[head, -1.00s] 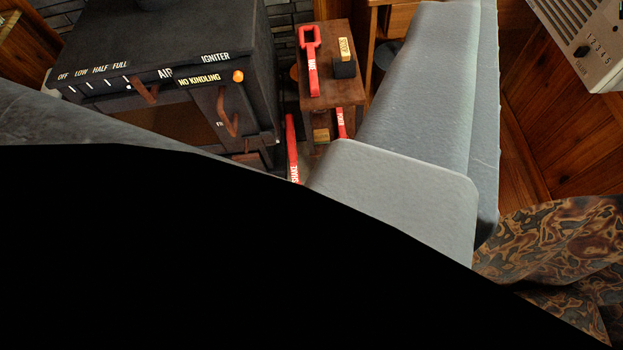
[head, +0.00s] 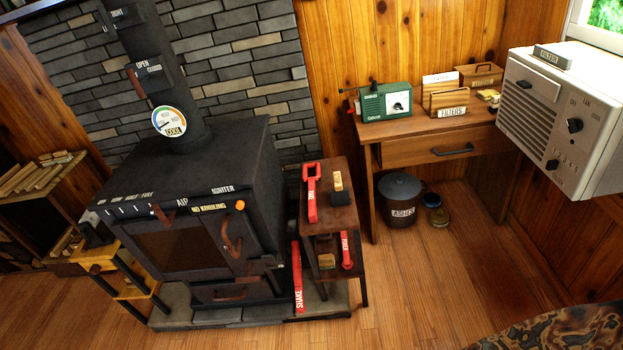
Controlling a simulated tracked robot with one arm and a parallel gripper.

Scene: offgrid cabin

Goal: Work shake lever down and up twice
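The red shake lever (head: 298,278), marked SHAKE in white, stands nearly upright at the right side of the black wood stove (head: 200,185), between the stove and a small dark side table (head: 335,222). Its lower end is near the hearth slab. My gripper is not in view, so I cannot see whether it is open or shut.
A red tool (head: 312,195) and a small block lie on the side table; another red tool (head: 346,250) is below. A desk (head: 420,150), an ash bucket (head: 400,200) and a wall unit (head: 560,115) stand to the right. The wood floor (head: 430,300) in front is clear.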

